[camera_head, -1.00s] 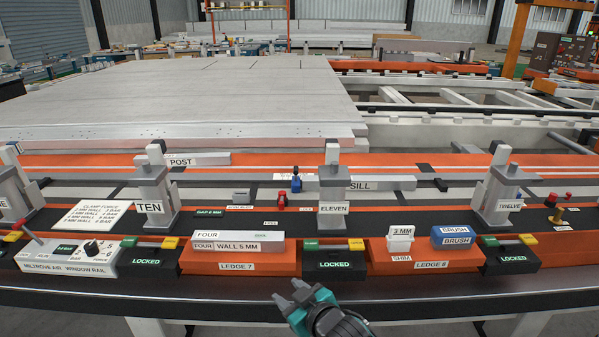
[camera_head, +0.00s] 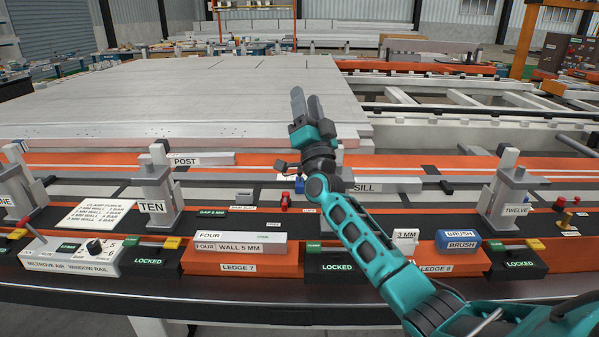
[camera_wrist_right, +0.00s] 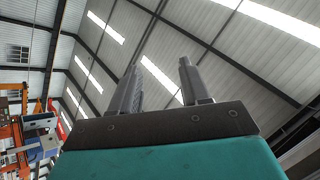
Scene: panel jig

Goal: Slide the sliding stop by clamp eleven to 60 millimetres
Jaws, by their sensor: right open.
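Clamp eleven is hidden behind my right arm in the head view, and its label is covered. Just left of the arm, a small red piece (camera_head: 285,200) stands on the dark rail strip. A small blue piece (camera_head: 299,183) behind it is partly covered by the arm. I cannot tell which of them is the sliding stop, and no scale reading is legible. My right gripper (camera_head: 306,103) is raised above the rail, open and empty, fingers pointing up. In the right wrist view the gripper (camera_wrist_right: 158,66) shows two parted fingers against the roof. My left gripper is out of view.
Clamp ten (camera_head: 155,185) stands to the left and clamp twelve (camera_head: 503,190) to the right. A large pale panel (camera_head: 200,95) lies behind.

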